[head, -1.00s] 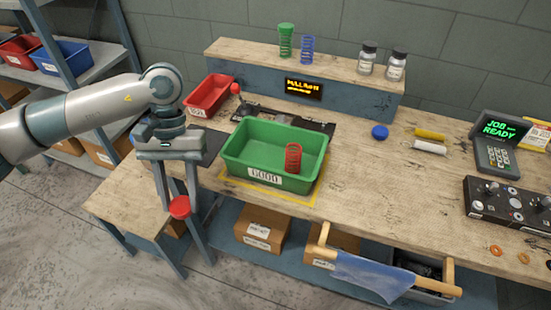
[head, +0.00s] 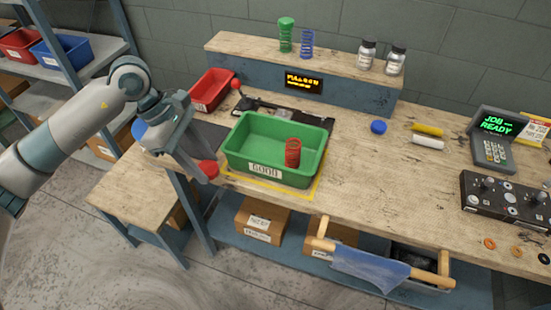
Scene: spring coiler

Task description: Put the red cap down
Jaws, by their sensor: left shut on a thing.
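My left gripper (head: 207,168) is shut on the red cap (head: 208,169). It holds the cap at the left front of the bench, just left of the green bin. The gripper is tilted, with its fingers pointing down and to the right. I cannot tell whether the cap touches the bench top or is a little above it. A red spring (head: 293,153) stands in the green bin (head: 250,170), which is labelled GOOD. My right gripper is not in view.
A red bin (head: 212,90) and a red-knobbed lever (head: 236,84) are behind the green bin. A blue cap (head: 378,127) lies to its right, near yellow and white rolls. Green and blue springs stand on the back shelf. Bare bench (head: 370,185) lies right of the bin.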

